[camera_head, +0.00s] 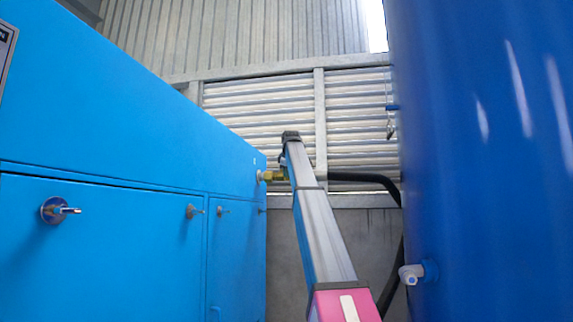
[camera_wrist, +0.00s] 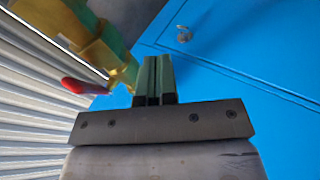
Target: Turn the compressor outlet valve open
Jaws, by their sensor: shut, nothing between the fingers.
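The compressor outlet valve is a brass fitting (camera_head: 270,176) on the right end of the blue compressor cabinet (camera_head: 120,110). In the wrist view its brass body (camera_wrist: 112,55) is at the upper left, with a red handle (camera_wrist: 85,87) pointing left and slightly up, away from the cabinet. My gripper (camera_wrist: 155,62) is shut and empty, its two dark fingers side by side just right of the brass body. I cannot tell whether they touch it. In the head view my arm hides the gripper and the handle.
A black hose (camera_head: 360,178) runs from near the valve towards the large blue tank (camera_head: 480,150) on the right. The tank has a small white fitting (camera_head: 411,274) low down. Cabinet door latches (camera_head: 60,210) stick out at left. A louvred wall (camera_head: 260,110) stands behind.

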